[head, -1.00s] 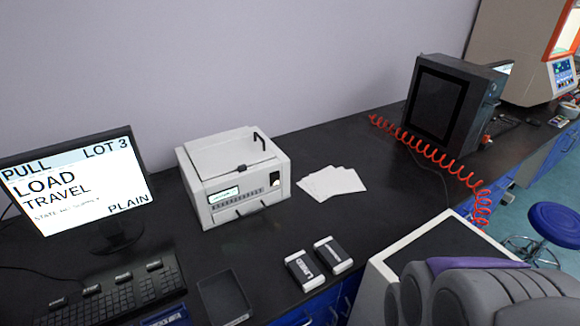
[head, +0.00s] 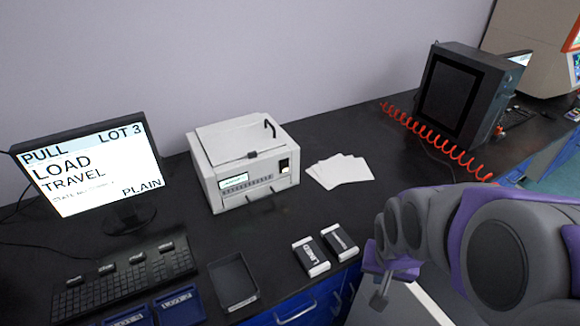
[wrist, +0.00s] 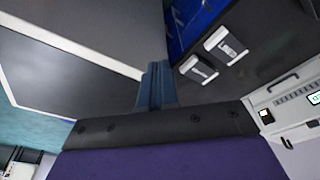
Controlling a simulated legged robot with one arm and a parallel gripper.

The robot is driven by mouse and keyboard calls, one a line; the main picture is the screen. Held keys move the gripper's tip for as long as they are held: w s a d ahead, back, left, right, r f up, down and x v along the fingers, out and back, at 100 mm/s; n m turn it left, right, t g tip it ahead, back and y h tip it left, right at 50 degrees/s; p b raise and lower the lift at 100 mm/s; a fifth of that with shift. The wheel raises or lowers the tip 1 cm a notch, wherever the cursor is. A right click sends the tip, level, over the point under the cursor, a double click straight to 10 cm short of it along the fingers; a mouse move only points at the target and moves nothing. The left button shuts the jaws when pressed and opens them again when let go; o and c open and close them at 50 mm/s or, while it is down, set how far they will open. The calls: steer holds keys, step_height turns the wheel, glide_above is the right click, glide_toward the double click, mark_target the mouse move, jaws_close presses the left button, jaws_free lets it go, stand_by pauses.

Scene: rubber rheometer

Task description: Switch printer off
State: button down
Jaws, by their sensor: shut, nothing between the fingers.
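The white printer (head: 245,165) stands on the black bench left of centre in the head view. Its front has a small lit display (head: 234,181), a row of keys and a dark rocker switch (head: 284,164) at the right end. Part of its front also shows at the right edge of the wrist view (wrist: 290,107). My gripper (head: 380,298) is at the lower right in the head view, right of the printer and well apart from it. Its fingers (wrist: 156,85) are shut and empty in the wrist view.
White sheets (head: 340,171) lie right of the printer. Two labelled boxes (head: 311,257) and a dark tray (head: 233,281) lie in front of it. A monitor (head: 88,175) and keyboard (head: 125,278) stand left. A red coiled hose (head: 440,145) runs by a dark machine (head: 455,95).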

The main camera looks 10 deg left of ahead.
steer(key=w+a+f+m+t+y+p, duration=0.1)
steer(key=w+a+f+m+t, duration=0.15)
steer(key=w, duration=0.85)
steer(key=w+a+f+m+t+y+p, duration=0.1)
steer(key=w+a+f+t+p, duration=0.15)
steer(key=w, duration=0.85)
steer(key=w+a+f+m+t+y+p, duration=0.3)
steer(key=w+a+f+m+t+y, duration=0.2)
steer(key=w+a, duration=0.5)
steer(key=shift+w+a+t+y, duration=0.25)
steer(key=shift+a+t+y, duration=0.2)
steer(key=shift+y, duration=0.85)
steer(key=b, duration=0.2)
glide_toward(285, 166)
steer(key=x, duration=0.5)
steer(key=shift+d+f, duration=0.1)
steer(key=shift+f, duration=0.3)
steer(key=shift+w+a+r, duration=0.15)
steer(key=shift+w+a, duration=0.35)
steer(key=shift+w, duration=0.2)
